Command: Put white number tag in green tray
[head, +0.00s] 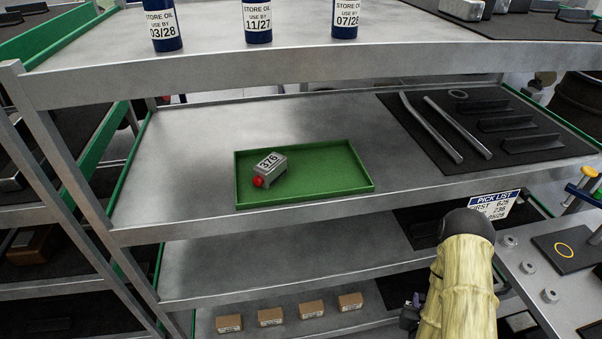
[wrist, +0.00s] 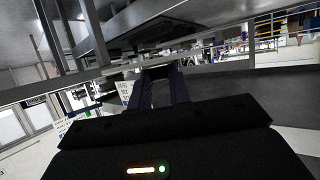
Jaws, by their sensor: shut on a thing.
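The green tray (head: 330,187) lies on the middle shelf. In it, at the left, is a grey box (head: 270,168) with the number 376 and a red knob. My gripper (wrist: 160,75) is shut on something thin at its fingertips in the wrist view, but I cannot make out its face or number. In the head view my arm is at the lower right, below and right of the tray, and hides most of the gripper. I see no loose white number tag clearly.
A black mat (head: 485,120) with metal tubes and brackets lies right of the tray. Blue oil cans (head: 258,22) stand on the shelf above. Small brown boxes (head: 270,317) stand on a lower shelf. The tray's right half is clear.

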